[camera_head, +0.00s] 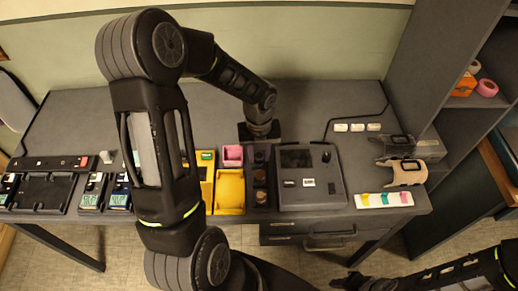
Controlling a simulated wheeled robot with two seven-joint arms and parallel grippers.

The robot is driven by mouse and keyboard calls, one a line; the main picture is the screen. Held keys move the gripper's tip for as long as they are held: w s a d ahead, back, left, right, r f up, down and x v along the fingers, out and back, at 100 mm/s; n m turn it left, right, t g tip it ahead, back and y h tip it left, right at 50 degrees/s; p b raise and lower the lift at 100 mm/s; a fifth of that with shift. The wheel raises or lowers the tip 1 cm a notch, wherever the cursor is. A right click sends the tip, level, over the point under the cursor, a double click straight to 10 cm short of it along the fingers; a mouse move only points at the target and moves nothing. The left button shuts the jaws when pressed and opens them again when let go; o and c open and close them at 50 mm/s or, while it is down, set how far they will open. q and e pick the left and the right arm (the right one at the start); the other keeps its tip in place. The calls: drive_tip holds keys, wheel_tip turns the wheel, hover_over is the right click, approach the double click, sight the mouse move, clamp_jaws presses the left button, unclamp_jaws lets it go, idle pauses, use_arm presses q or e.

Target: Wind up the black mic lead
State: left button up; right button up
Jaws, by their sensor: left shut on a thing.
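A thin black lead (357,117) lies on the grey desk. It runs from behind the grey console and curves toward the desk's right back edge. I cannot tell if it is the mic lead. My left gripper (259,133) points down at the middle of the desk, behind the small dark tray and left of that lead. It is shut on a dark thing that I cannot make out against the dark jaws. My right gripper (350,283) is low at the bottom edge, in front of the desk and away from it; its jaws are unclear.
The grey console (311,178) stands right of a tray with round dark items (260,176). Yellow (230,190) and pink (232,155) bins are left of it. A white strip with coloured tabs (384,199) lies front right. A shelf (455,70) stands right.

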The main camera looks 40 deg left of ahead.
use_arm(q)
drive_tip(key=shift+m, duration=0.7)
drive_tip(key=o, duration=1.2)
drive_tip(key=shift+c, duration=0.2)
